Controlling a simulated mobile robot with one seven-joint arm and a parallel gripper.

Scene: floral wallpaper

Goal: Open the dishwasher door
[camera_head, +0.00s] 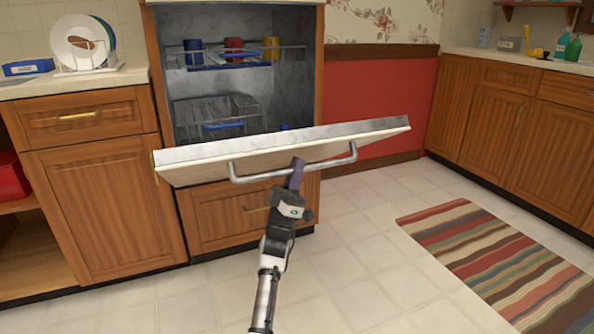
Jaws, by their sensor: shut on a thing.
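The dishwasher (165,68) stands in the middle of the back cabinets with its grey inside showing. Its white door (205,172) is swung down and out toward me, close to level, with its grey inner face tilted up. A metal bar handle (247,178) runs along the door's outer side, facing me. The fingertips are small here and partly hidden against the door.
The upper rack holds cups (233,46); a lower rack (215,110) sits below it. A drawer (225,212) is under the door. Wooden cabinets (105,200) stand left and right. A striped rug (490,255) lies on the right floor; the tiles (350,270) between are clear.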

